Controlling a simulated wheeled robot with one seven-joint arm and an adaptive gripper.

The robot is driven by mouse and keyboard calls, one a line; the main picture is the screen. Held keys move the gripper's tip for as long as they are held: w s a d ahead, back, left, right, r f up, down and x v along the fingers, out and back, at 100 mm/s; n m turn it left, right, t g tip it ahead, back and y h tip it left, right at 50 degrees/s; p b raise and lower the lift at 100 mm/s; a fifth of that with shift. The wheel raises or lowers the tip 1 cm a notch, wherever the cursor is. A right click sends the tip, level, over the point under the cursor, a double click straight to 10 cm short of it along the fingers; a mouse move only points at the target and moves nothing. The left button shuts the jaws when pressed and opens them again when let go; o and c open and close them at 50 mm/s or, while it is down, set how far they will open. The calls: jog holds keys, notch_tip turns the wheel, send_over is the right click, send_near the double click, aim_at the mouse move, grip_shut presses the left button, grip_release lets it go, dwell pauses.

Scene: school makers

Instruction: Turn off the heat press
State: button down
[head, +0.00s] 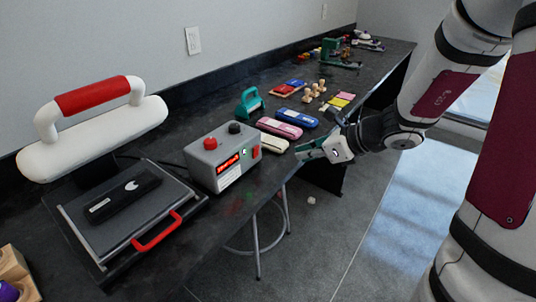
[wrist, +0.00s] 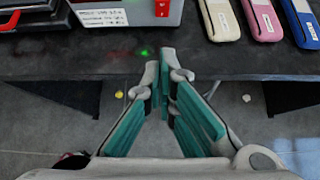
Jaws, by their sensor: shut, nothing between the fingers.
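The heat press (head: 92,145) stands open at the left of the head view. Its white upper part has a red handle, and a second red handle (head: 158,232) is on its lower plate. A grey control box (head: 214,162) beside it has a red knob, a black knob, a lit red display, a lit green lamp and a red switch (head: 256,152) at its right end. The box's lower edge (wrist: 125,12) and red switch (wrist: 162,8) show at the top of the wrist view. My gripper (head: 300,152) (wrist: 166,62) is shut and empty, in front of the bench edge, right of the box and apart from it.
The dark bench (head: 215,210) runs back along the wall. Several pencil cases, including a blue one (head: 297,117), lie right of the box, with a green tool (head: 250,103) behind. A dark object (head: 125,197) lies on the press plate. A stool (head: 258,250) stands below.

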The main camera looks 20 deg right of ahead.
aim_at(255, 155)
jog(key=b+x, duration=0.3)
jog(key=x, duration=0.7)
jog(key=shift+s, duration=0.1)
jog(key=w+a, duration=0.2)
jog(key=shift+w+r, duration=0.15)
jog(key=shift+w, duration=0.15)
jog(key=shift+w+a+r, duration=0.1)
jog(key=shift+w+a, duration=0.1)
jog(key=shift+w, duration=0.2)
jog(key=shift+w+a+r, duration=0.25)
jog(key=shift+w+a, duration=0.05)
jog(key=shift+w, duration=0.05)
jog(key=shift+d+f, duration=0.1)
